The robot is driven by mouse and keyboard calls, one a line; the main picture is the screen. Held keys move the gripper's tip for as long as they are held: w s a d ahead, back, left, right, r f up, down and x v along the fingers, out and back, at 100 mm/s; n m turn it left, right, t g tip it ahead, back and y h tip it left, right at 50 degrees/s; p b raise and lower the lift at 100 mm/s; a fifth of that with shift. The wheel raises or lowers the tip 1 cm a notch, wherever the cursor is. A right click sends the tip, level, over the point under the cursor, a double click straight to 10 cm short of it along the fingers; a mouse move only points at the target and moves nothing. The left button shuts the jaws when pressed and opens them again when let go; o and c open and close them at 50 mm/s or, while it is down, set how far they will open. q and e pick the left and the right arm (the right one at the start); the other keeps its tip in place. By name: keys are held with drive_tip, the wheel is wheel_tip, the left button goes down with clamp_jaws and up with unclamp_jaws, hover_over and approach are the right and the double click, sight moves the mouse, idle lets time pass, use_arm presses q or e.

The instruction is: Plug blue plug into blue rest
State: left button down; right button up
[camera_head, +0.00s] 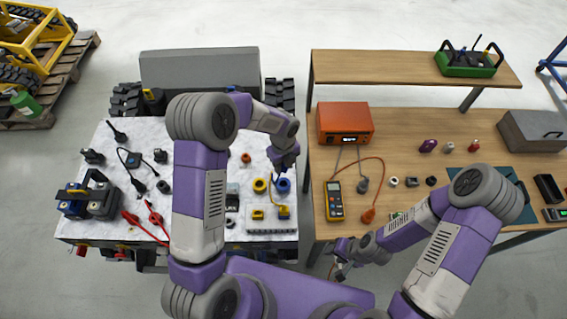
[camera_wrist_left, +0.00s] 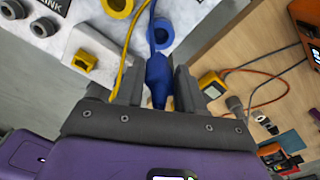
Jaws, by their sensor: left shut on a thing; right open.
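My left gripper (camera_head: 284,168) is above the right part of the marble-topped surface. In the left wrist view its fingers (camera_wrist_left: 156,88) are shut on the blue plug (camera_wrist_left: 157,68), with a blue cord leading away from it. The blue rest, a blue ring (camera_head: 283,186), lies just below the left gripper in the head view. In the left wrist view the blue ring (camera_wrist_left: 165,32) shows just beyond the plug; I cannot tell whether they touch. My right gripper (camera_head: 343,262) is open and empty by the wooden bench's front edge.
A yellow ring (camera_head: 260,186) sits left of the blue rest. A yellow cable (camera_wrist_left: 128,50) passes close to the left fingers. The wooden bench holds a yellow meter (camera_head: 334,202) and an orange box (camera_head: 345,120).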

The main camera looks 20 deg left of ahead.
sight(283, 170)
use_arm(q)
drive_tip(key=shift+a+r+p, duration=0.1)
drive_tip(key=shift+r+p, duration=0.05)
drive_tip(key=shift+p, duration=0.2)
drive_tip(key=shift+w+f+m+g+b, duration=0.1)
drive_tip(key=shift+f+m+g+b, duration=0.3)
drive_tip(key=shift+f+b, duration=1.55)
drive_tip(key=shift+f, duration=1.1)
drive_tip(key=shift+f+b, duration=1.95)
drive_tip(key=shift+f, duration=0.35)
drive_tip(key=c, duration=0.6)
unclamp_jaws()
